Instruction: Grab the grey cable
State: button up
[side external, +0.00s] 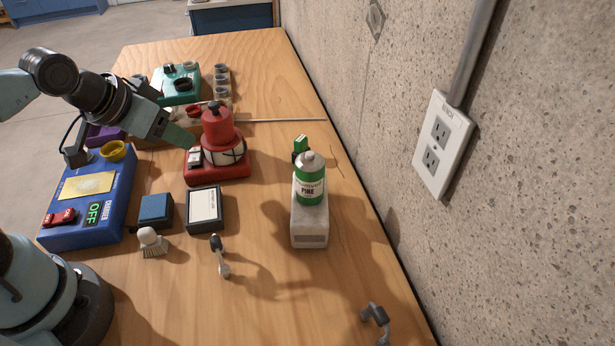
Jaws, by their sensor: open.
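I cannot single out the grey cable with certainty. A thin, straight, pale grey length (285,120) lies across the table behind the red device and reaches the right edge; I cannot tell whether it is a cable or a rod. My gripper (181,137) is at the upper left, above the table and just left of the red device in the picture. It is open, and I see nothing held in it. Its fingers are partly hidden by their angle.
A red device (219,168), blue charger box (60,222) and green device (172,95) crowd the left. A green-and-white bottle (310,185) stands on a pale block (309,228). Small grey fittings (220,258) lie in front. A concrete wall (520,180) borders the right.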

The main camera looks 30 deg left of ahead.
jog(key=shift+o, duration=0.3)
jog(key=shift+o, duration=0.7)
jog(key=n+g+h, duration=0.6)
jog(key=g+h, duration=0.7)
send_over(381, 322)
jog(key=w+a, duration=0.2)
jog(key=a, duration=0.2)
notch_tip(381, 322, down, 2)
notch_tip(381, 322, down, 7)
jog(key=shift+w+a+r, duration=0.1)
jog(key=shift+x, duration=3.75)
